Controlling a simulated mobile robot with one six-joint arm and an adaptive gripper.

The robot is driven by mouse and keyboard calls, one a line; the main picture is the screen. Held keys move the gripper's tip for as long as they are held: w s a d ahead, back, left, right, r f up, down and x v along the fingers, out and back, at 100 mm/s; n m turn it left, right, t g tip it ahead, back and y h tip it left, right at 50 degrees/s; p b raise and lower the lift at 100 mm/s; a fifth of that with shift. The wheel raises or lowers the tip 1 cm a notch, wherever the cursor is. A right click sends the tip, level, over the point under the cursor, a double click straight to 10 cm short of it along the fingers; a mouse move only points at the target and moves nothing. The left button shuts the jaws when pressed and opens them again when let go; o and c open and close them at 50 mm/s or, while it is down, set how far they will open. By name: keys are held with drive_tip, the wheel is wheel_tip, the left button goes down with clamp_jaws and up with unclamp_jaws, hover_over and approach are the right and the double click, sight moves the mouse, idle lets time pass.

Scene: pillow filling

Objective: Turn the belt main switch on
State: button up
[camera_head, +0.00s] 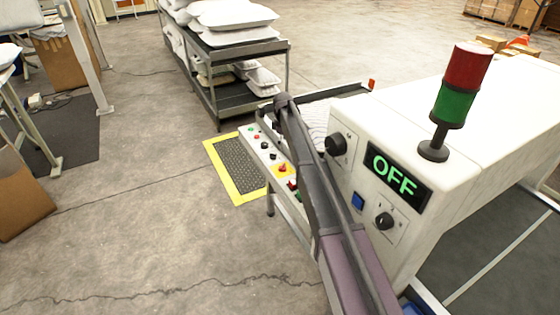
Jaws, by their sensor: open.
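A white machine housing (362,115) stands at the right. Its front carries a black display (397,181) that reads OFF in green letters. A large black rotary knob (337,145) sits to the upper left of the display, and a smaller black rotary knob (384,220) sits below it. I cannot tell from labels which knob is the belt main switch. My dark arm reaches up in front of the machine's left side, with its far end left of the large knob. I cannot make out my gripper.
A control ledge (262,150) with coloured buttons and a red knob on yellow is partly behind my arm. A red and green signal light (455,105) stands on the housing. A yellow-edged mat (237,168) and a pillow cart (236,50) lie beyond.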

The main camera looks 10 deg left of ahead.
sight(282, 166)
drive_tip(key=shift+w, duration=0.5)
drive_tip(key=shift+a+f, duration=0.1)
wheel_tip(282, 166, down, 14)
drive_tip(key=b, duration=1.3)
drive_tip(key=shift+s+r+b, duration=0.1)
drive_tip(key=shift+r+b, duration=0.15)
drive_tip(key=shift+b, duration=0.15)
drive_tip(key=shift+c, duration=0.2)
drive_tip(key=shift+s, duration=0.1)
drive_tip(key=c, duration=1.1)
